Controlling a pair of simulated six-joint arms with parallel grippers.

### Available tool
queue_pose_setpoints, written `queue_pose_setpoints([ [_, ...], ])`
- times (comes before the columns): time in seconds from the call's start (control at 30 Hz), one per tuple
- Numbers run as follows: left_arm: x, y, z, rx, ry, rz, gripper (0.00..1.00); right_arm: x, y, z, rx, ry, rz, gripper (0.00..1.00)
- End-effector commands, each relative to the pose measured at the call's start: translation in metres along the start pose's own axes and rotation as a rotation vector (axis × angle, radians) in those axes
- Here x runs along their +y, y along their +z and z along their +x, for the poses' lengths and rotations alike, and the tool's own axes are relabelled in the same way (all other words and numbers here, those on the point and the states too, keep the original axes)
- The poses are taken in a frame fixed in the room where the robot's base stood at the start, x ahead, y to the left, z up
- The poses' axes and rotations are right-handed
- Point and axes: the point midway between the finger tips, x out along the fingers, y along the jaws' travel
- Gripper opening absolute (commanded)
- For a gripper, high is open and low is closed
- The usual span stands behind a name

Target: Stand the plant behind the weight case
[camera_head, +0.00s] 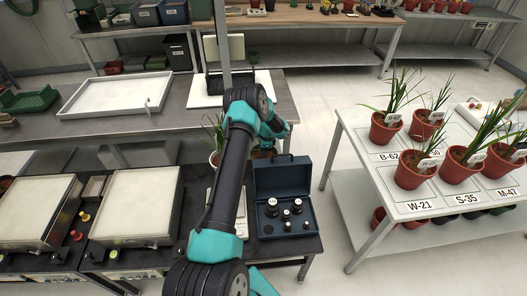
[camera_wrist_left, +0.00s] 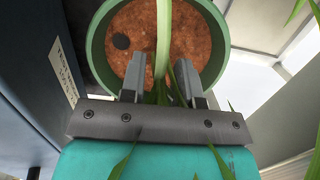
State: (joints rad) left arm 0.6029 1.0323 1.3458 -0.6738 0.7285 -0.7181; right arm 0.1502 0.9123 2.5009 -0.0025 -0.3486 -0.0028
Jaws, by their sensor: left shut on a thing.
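The weight case (camera_head: 270,188) is a dark blue box with its lid raised, holding several dark weights. Its dark side also seems to fill the left of the left wrist view (camera_wrist_left: 25,75). My left gripper (camera_wrist_left: 165,82) is shut on the pale green stem of the plant (camera_wrist_left: 164,30), above reddish soil in a green pot (camera_wrist_left: 96,45). In the head view my left arm reaches over to just behind the raised lid. There the arm and lid hide most of the gripper and held plant. I cannot tell whether the pot touches the table. My right gripper is out of view.
Another leafy plant (camera_head: 215,130) stands left of my arm, close to the case. A white bench (camera_head: 350,130) at right holds several potted plants on labelled places. A white tray (camera_head: 115,95) lies on the back table. Floor shows between the benches.

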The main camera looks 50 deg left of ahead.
Motion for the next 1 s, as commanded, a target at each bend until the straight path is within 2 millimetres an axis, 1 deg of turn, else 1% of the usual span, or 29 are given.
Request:
queue_pose_setpoints([
  [0.43,-0.0012,-0.0011,0.0032,0.001,-0.003,0.001,0.00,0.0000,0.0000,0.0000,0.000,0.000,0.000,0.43],
  [0.47,-0.0003,-0.0011,0.0048,0.000,-0.001,0.001,0.31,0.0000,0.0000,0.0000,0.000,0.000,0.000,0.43],
  [0.5,-0.0004,-0.0010,0.0045,0.000,-0.001,0.001,0.34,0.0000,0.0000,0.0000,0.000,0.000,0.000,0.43],
  [0.7,-0.0003,-0.0011,0.0044,0.000,-0.001,0.001,0.54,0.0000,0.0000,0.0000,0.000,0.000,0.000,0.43],
  [0.73,-0.0003,-0.0011,0.0044,0.000,-0.001,0.001,0.55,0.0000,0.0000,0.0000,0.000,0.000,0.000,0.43],
  [1.0,-0.0003,-0.0009,0.0032,0.000,-0.001,0.001,0.55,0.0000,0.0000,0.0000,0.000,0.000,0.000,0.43],
])
